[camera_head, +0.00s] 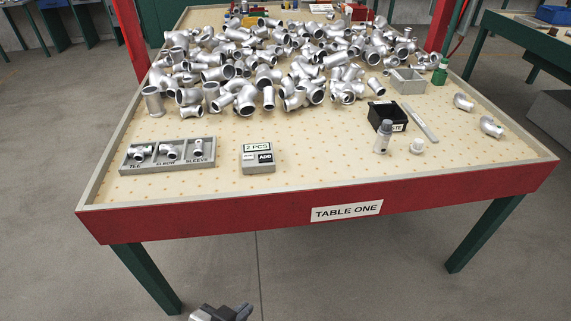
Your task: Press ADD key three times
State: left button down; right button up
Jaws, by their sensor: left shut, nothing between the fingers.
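A small grey counter box (258,168) stands near the front edge of the table, left of the middle. Its display (257,147) reads "2 PCS". The dark ADD key (265,157) is on the box below the display, with a smaller light label beside it. My left gripper (240,311) shows only in part at the bottom edge of the view, in front of and below the table, well apart from the box. It is shut and empty. My right gripper is not in view.
A red-rimmed table (330,160) labelled TABLE ONE holds a large heap of metal pipe fittings (270,60). A grey tray (125,163) marked TEE, ELBOW and SLEEVE stands left of the box. Clear tabletop surrounds the box.

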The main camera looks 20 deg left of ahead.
aim_at(263, 158)
jog(key=z, duration=0.45)
jog(key=k, duration=0.55)
jog(key=z, duration=0.65)
jog(key=i, duration=0.75)
jog(key=u, duration=0.8)
jog(key=i, duration=0.55)
jog(key=u, duration=0.6)
